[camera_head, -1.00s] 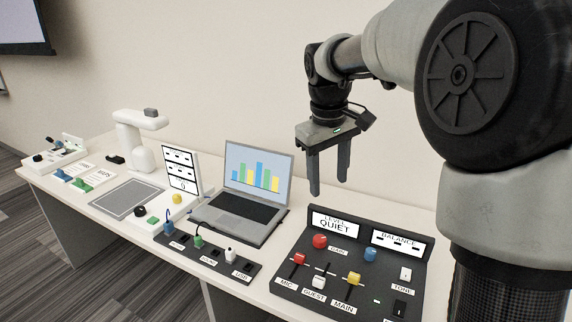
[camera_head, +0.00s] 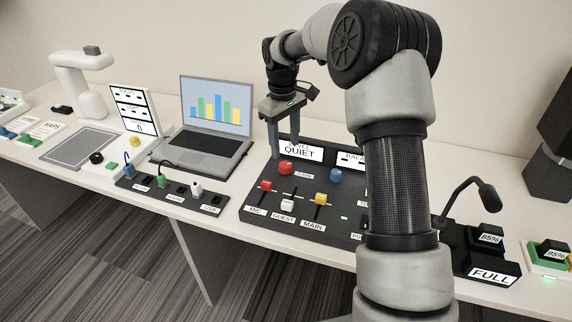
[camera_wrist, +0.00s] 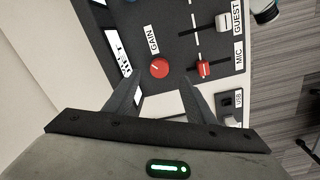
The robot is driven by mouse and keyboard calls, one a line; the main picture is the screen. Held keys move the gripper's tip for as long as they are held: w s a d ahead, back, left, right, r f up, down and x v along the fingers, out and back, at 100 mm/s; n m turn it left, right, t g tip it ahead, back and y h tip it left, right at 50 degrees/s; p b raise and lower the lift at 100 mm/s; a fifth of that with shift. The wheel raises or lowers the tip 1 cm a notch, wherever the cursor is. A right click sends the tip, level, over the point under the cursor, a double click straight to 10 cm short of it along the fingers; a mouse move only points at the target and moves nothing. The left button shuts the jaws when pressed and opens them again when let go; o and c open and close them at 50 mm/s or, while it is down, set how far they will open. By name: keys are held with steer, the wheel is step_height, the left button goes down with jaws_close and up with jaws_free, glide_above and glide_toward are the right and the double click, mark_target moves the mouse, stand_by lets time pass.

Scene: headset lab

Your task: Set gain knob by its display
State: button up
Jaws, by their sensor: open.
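The red gain knob (camera_head: 285,167) sits at the upper left of the dark mixer panel (camera_head: 330,228), below a display (camera_head: 300,151) that reads QUIET. In the wrist view the red knob (camera_wrist: 159,68) lies beyond my fingertips, with the label GAIN beside it and a pale pointer mark on its top. My gripper (camera_head: 285,152) is open and empty, above and behind the knob, with its fingers in front of part of the display. In the wrist view my gripper (camera_wrist: 163,88) has its fingers apart with nothing between them.
A red MIC slider (camera_head: 266,186), a white GUEST slider (camera_head: 287,205) and a yellow MAIN slider (camera_head: 321,199) stand in front of the knob. A blue knob (camera_head: 336,175) is to its right. An open laptop (camera_head: 213,120) is left of the panel. My arm hides the panel's right side.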

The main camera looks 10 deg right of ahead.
mark_target(286, 165)
step_height(286, 165, down, 7)
steer(key=shift+w+d+f+b, duration=0.1)
steer(key=shift+d+b, duration=0.05)
steer(key=shift+b, duration=0.45)
steer(key=c, duration=1)
steer(key=shift+r+m+p, duration=0.2)
steer(key=shift+m+p, duration=0.45)
steer(key=shift+m, duration=0.15)
steer(key=shift+c, duration=0.2)
steer(key=shift+f+m, duration=0.2)
steer(key=shift+m, duration=0.6)
steer(key=o, duration=1)
